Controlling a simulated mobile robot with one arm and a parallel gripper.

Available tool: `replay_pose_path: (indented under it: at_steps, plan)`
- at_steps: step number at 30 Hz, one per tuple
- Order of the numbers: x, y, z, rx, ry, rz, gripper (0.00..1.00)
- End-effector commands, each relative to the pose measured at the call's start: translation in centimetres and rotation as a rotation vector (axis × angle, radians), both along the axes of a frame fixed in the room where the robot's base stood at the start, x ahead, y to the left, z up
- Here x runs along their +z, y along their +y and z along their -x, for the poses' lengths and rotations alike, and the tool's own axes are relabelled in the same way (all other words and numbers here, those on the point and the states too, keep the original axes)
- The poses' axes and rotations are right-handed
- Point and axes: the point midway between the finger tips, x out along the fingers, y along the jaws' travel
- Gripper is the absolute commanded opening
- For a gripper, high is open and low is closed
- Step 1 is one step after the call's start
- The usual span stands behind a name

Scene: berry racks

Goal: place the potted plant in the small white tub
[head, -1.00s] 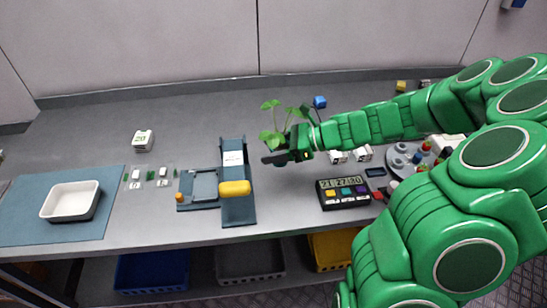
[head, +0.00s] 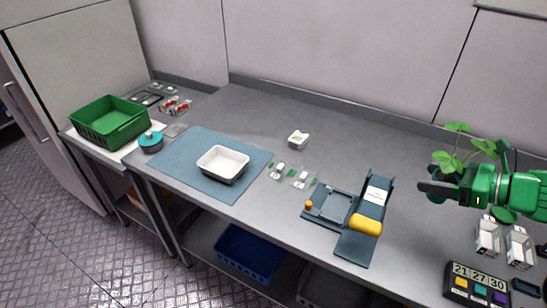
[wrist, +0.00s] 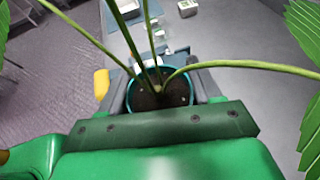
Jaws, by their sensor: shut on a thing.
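The potted plant, green leaves (head: 461,146) over a teal pot, is held at the right of the head view. In the wrist view its pot (wrist: 160,91) with dark soil sits between the fingers, stems rising toward the camera. My gripper (head: 437,190) is shut on the pot, which it partly hides in the head view. The small white tub (head: 222,162) is empty on a blue-grey mat (head: 193,181), well to the left of my gripper.
Between them lie small clear packs (head: 291,175), a dark blue device with a yellow handle (head: 365,225) and a white block (head: 298,139). A timer (head: 478,285) and white cartons (head: 503,240) stand at right. A green crate (head: 110,123) and teal-lidded pot (head: 151,142) are at left.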

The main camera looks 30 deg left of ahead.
Motion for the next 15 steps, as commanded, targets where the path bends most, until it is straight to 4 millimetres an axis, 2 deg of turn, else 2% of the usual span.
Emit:
replay_pose_path:
  at_steps: [2, 11, 15]
  plan:
    - [1.6, 0.2, 0.1, 0.004, -0.004, 0.002, 0.31]
    - [1.6, 5.3, -1.3, 0.028, 0.0, 0.0, 0.31]
    - [1.9, 8.2, -1.8, 0.043, 0.0, -0.001, 0.31]
